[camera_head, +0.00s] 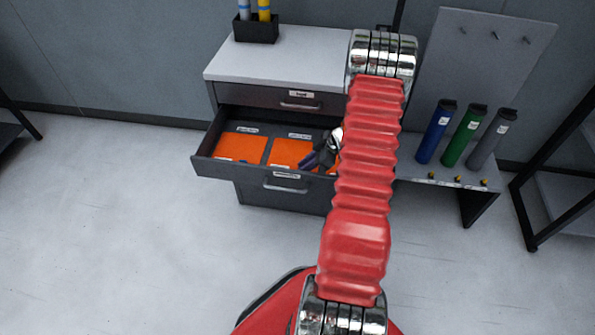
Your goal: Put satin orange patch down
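Two flat orange patches, one at the left (240,147) and one in the middle (287,152), lie in the open drawer (200,165) of the dark cabinet. A sliver of more orange shows beside my arm at the drawer's right. Small labels lie behind the patches, too small to read, so I cannot tell which is satin orange. My gripper (314,160) is over the drawer at the right edge of the middle patch. My red arm hides part of it and the drawer's right end. I cannot tell whether its fingers are open or hold anything.
The cabinet top (285,65) is light grey and carries a black holder (256,30) with blue and yellow tubes. A closed drawer (265,97) is above the open one. Blue, green and grey rolls (462,135) stand on a bench at the right. The left floor is clear.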

